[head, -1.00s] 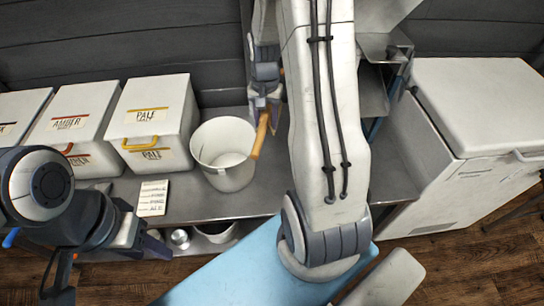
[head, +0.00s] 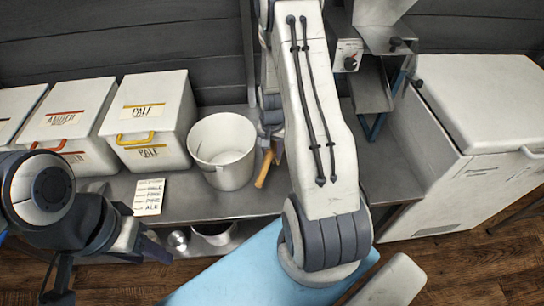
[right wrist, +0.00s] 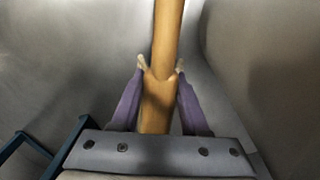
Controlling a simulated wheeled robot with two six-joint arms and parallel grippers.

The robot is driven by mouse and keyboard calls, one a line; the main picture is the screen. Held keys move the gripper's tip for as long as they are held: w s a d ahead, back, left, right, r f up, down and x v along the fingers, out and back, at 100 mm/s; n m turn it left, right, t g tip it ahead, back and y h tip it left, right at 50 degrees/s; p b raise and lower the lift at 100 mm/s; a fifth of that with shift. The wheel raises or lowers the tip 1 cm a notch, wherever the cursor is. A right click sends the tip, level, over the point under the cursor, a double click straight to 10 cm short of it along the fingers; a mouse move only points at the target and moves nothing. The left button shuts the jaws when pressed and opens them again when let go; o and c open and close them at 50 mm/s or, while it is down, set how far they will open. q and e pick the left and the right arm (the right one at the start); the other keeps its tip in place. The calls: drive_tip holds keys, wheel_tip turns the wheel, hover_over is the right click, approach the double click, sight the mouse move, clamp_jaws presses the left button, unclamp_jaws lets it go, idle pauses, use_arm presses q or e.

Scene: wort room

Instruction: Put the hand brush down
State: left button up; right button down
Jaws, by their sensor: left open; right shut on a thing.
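The hand brush's wooden handle (head: 264,169) shows in the head view just right of the white bucket, over the metal bench (head: 225,207). My right gripper (head: 272,146) is shut on this handle, partly hidden behind my right arm. In the right wrist view the handle (right wrist: 166,35) runs between the two purple fingers of my right gripper (right wrist: 160,75). The brush's bristles are not visible. I cannot tell whether the brush touches the bench. My left gripper (head: 153,248) is open and empty at the bench's front edge, low on the left.
A white bucket (head: 222,150) stands close left of the brush. White bins labelled PALE (head: 150,118) and AMBER (head: 60,125) stand further left. A written card (head: 149,197) lies on the bench. A metal mill-like device (head: 370,85) and a white chest (head: 480,110) are on the right.

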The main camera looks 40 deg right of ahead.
sight(272, 149)
drive_tip(key=shift+f, duration=1)
drive_tip(key=shift+f, duration=0.1)
drive_tip(key=shift+f, duration=0.15)
drive_tip(key=shift+c, duration=2.1)
unclamp_jaws()
wheel_tip(272, 149, up, 12)
drive_tip(key=shift+r+p, duration=0.25)
drive_tip(key=shift+p, duration=0.8)
